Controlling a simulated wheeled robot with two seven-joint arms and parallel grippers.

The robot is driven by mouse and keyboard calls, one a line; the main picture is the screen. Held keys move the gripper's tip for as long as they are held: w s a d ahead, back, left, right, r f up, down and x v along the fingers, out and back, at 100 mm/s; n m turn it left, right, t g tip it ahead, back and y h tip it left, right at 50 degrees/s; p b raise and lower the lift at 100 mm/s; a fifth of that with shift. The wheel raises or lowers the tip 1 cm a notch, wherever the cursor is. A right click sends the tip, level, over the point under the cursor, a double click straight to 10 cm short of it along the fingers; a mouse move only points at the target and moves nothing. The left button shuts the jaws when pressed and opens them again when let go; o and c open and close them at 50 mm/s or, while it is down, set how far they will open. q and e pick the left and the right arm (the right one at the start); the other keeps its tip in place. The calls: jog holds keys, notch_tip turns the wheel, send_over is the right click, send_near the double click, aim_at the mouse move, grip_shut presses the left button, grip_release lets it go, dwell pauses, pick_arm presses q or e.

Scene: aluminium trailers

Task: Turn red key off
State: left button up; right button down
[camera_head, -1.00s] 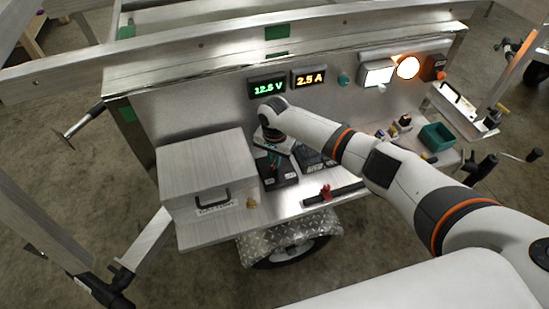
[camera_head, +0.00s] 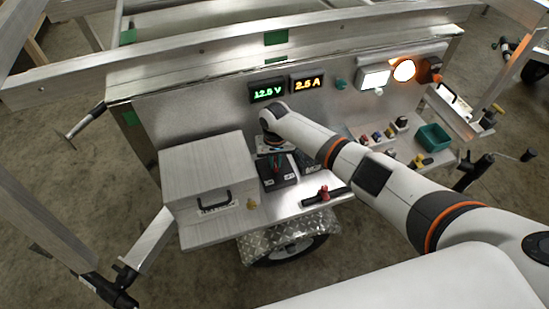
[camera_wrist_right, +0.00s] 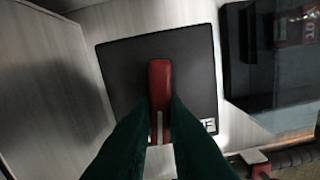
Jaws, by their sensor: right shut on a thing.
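The red key (camera_wrist_right: 159,82) is a red bar handle on a square black plate (camera_wrist_right: 198,58), standing lengthwise in the right wrist view. The dark green fingers of my right gripper (camera_wrist_right: 160,112) are shut on its near part, one on each side. In the head view my right gripper (camera_head: 273,152) points down at the black switch box (camera_head: 279,176) on the trailer shelf; the wrist hides most of the key there. The displays read 12.5 V (camera_head: 267,91) and 2.5 A (camera_head: 307,82). My left gripper is out of view.
A metal box (camera_head: 208,165) with a black handle stands left of the switch. A second black unit (camera_head: 307,164) is close on the right. A red clamp-like part (camera_head: 323,192) on a black bar lies in front. Two lit lamps (camera_head: 404,70) and a green bin (camera_head: 433,137) are farther right.

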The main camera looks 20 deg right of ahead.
aim_at(276, 162)
jog(key=n, duration=0.5)
jog(key=shift+d+n+p, duration=0.15)
jog(key=shift+n+p, duration=0.15)
jog(key=shift+p, duration=0.05)
jog(key=n, duration=0.5)
jog(key=shift+w+d, duration=0.1)
jog(key=shift+w, duration=0.05)
jog(key=shift+n, duration=0.3)
jog(key=c, duration=1.4)
grip_release()
jog(key=shift+c, duration=0.2)
jog(key=shift+r, duration=0.1)
notch_tip(276, 162, up, 12)
